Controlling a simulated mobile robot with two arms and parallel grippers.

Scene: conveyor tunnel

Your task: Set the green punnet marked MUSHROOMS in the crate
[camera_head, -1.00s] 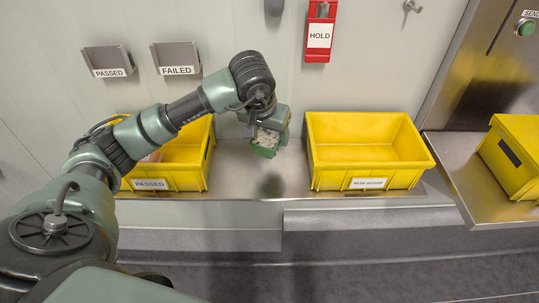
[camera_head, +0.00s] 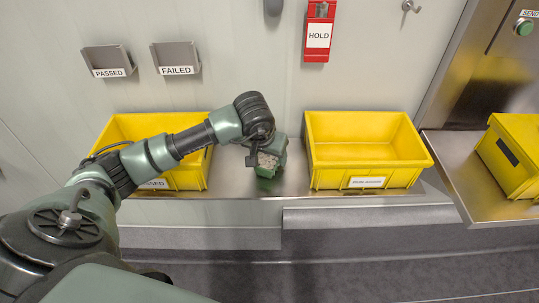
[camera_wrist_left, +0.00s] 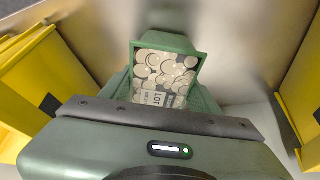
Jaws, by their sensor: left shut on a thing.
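The green punnet (camera_head: 266,171) holds pale mushrooms and sits low over the metal counter, between two yellow crates; I cannot tell whether it touches the counter. My left gripper (camera_head: 269,156) is shut on it. In the left wrist view the punnet (camera_wrist_left: 165,71) lies between the fingers, with a label reading LOT; no MUSHROOMS mark is readable. The left crate (camera_head: 197,178) has a PASSED label partly covered by my arm. The right crate (camera_head: 322,178) looks empty, and its label is too small to read surely. My right gripper is out of view.
Another yellow crate (camera_head: 517,152) stands at the far right. The metal counter (camera_head: 237,180) is bare around the punnet. Wall holders marked PASSED (camera_head: 108,62) and FAILED (camera_head: 176,58) and a red HOLD box (camera_head: 319,35) are on the back wall.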

